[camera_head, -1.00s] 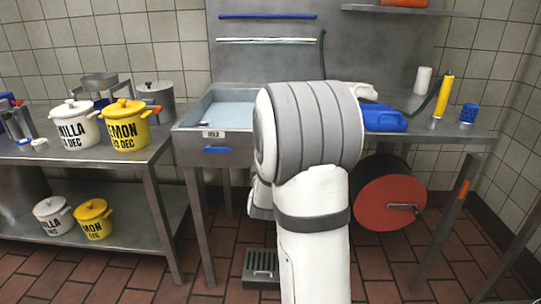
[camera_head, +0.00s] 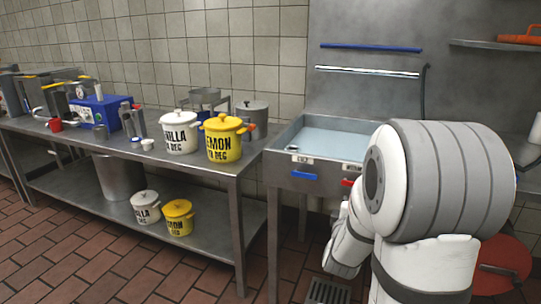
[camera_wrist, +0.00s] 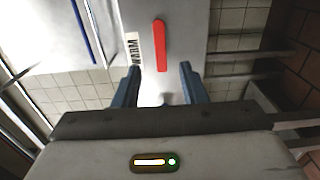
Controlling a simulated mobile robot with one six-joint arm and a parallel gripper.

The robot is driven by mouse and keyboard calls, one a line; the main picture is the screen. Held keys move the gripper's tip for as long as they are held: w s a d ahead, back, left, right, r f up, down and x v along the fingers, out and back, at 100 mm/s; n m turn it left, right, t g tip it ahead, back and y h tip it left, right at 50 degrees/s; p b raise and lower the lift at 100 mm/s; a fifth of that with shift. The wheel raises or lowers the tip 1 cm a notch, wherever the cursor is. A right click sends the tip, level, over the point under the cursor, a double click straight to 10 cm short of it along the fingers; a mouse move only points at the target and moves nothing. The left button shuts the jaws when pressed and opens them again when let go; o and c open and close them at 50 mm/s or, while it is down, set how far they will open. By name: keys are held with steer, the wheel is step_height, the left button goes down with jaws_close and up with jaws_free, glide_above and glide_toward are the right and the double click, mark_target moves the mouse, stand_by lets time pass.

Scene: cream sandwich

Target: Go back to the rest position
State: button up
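My gripper (camera_wrist: 160,85) is open in the wrist view, its two dark blue fingers apart with nothing held between them. Beyond the fingertips is the grey sink front with a red handle (camera_wrist: 159,45) and a label reading WARM (camera_wrist: 133,50). The gripper does not touch the handle as far as I can see. In the head view my white and grey arm is folded at the right, in front of the sink (camera_head: 335,135); the gripper itself cannot be made out there.
A steel table (camera_head: 235,168) on the left bears a vanilla pot (camera_head: 180,133), a yellow lemon pot (camera_head: 222,140) and a blue box (camera_head: 100,110). Two smaller pots stand on its lower shelf (camera_head: 110,207). A red drum (camera_head: 505,262) is at the right. The tiled floor (camera_head: 110,265) in front is clear.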

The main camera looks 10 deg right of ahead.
steer(key=s+a+r+m+g+y+p, duration=0.3)
steer(key=a+r+y+p, duration=0.1)
steer(key=a+r+p, duration=0.3)
steer(key=s+a+r+m+g+y+p, duration=0.2)
steer(key=s+a+r+m+y+p, duration=0.15)
steer(key=a+r+p, duration=0.35)
steer(key=s+a+r+m+g+p, duration=0.1)
steer(key=s+r+g+p, duration=0.1)
steer(key=s, duration=0.4)
steer(key=s+a+r+m+g+y+p, duration=0.1)
steer(key=s+a+r+m+g+p, duration=0.1)
steer(key=s+p, duration=0.3)
steer(key=s+a+r+m+g+y+p, duration=0.1)
steer(key=s+r+m+g+p, duration=0.1)
steer(key=s, duration=0.5)
step_height(320, 180, up, 2)
steer(key=shift+a+r+g+p, duration=0.2)
steer(key=shift+a+g+p, duration=0.2)
steer(key=shift+g+p, duration=0.55)
